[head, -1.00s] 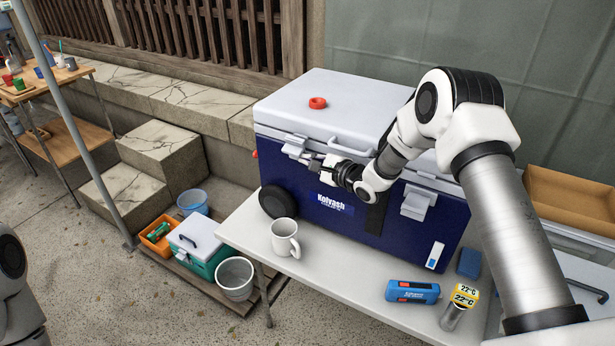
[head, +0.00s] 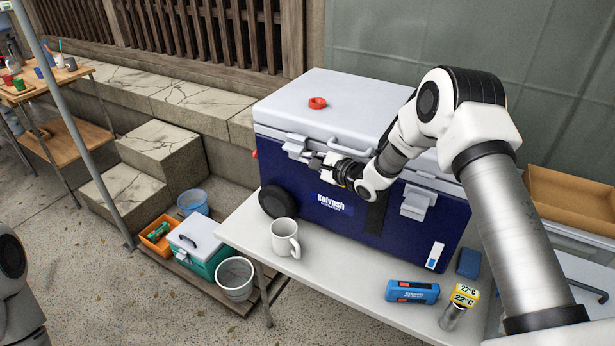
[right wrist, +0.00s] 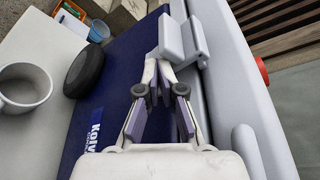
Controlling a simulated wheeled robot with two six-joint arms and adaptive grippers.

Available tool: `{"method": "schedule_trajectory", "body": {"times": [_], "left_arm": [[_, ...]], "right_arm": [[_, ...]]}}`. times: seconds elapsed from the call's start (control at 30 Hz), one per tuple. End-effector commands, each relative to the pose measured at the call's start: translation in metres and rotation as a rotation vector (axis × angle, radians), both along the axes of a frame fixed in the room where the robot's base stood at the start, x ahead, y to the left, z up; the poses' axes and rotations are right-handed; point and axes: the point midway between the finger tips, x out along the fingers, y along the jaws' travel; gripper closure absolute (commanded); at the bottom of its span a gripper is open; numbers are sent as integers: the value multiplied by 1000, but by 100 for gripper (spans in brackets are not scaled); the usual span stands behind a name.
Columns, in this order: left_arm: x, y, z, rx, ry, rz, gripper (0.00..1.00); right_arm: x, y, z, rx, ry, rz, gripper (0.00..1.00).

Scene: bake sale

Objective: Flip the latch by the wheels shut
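The blue cooler (head: 345,235) with a white lid stands on the table, a black wheel (head: 277,201) at its left front. The white latch by the wheel (head: 295,146) sticks outward near the lid's edge; it also shows in the right wrist view (right wrist: 171,38). The other latch (head: 417,203), on the right, hangs down along the cooler's front. My right gripper (head: 314,161) is just right of and below the wheel-side latch. In the right wrist view its fingertips (right wrist: 160,65) are together, with nothing seen between them, close to the latch; contact is unclear. My left gripper is out of view.
A white mug (head: 285,238) stands in front of the wheel. A blue device (head: 412,291) and a thermometer (head: 458,306) are at the table's front right. A lid handle (head: 350,147) is right of the latch.

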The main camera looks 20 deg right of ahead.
Motion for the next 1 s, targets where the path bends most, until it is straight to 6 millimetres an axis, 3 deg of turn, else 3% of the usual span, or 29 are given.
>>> {"method": "schedule_trajectory", "body": {"times": [0.03,0.27,0.7,1.0], "left_arm": [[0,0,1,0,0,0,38],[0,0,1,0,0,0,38],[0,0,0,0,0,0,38],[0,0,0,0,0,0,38]], "right_arm": [[2,2,8,-2,-17,7,100],[-6,-3,9,1,-14,4,100],[-90,-42,17,8,-2,-4,100],[-107,-48,18,5,2,0,100]]}}
